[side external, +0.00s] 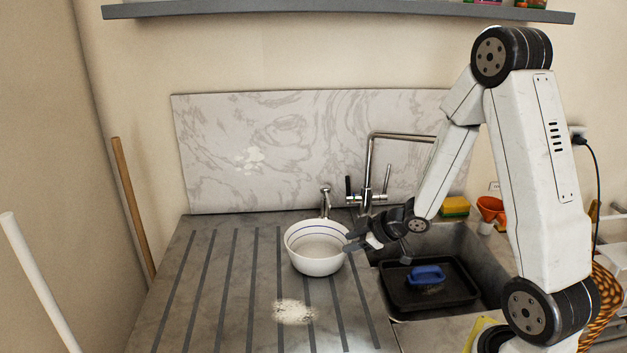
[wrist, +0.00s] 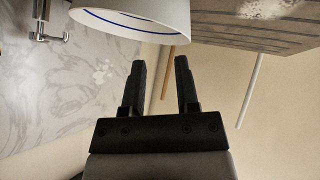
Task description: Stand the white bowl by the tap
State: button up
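The white bowl (side external: 316,262), with a blue line inside its rim, stands upright on the grooved drainboard, left of the sink. Its rim also shows at the top of the wrist view (wrist: 135,18). The chrome tap (side external: 368,170) rises behind the sink's left edge, behind and to the right of the bowl. My gripper (side external: 350,242) is beside the bowl's right rim. In the wrist view my gripper (wrist: 160,62) has its two fingers apart with nothing between them, and the bowl lies beyond the tips. I cannot tell whether a finger touches the bowl.
A small chrome spout (side external: 326,202) stands just behind the bowl. The sink holds a black tray (side external: 455,295) with a blue brush (side external: 427,274).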

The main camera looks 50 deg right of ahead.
jog(key=s+a+r+m+g+h, duration=0.1)
jog(key=s+a+r+m+g, duration=0.1)
jog(key=s+a+m+g, duration=0.4)
jog(key=s+a+g, duration=0.1)
jog(key=s+a, duration=0.3)
jog(key=a, duration=0.3)
jog(key=shift+r+h, duration=0.25)
jog(key=shift+h, duration=0.05)
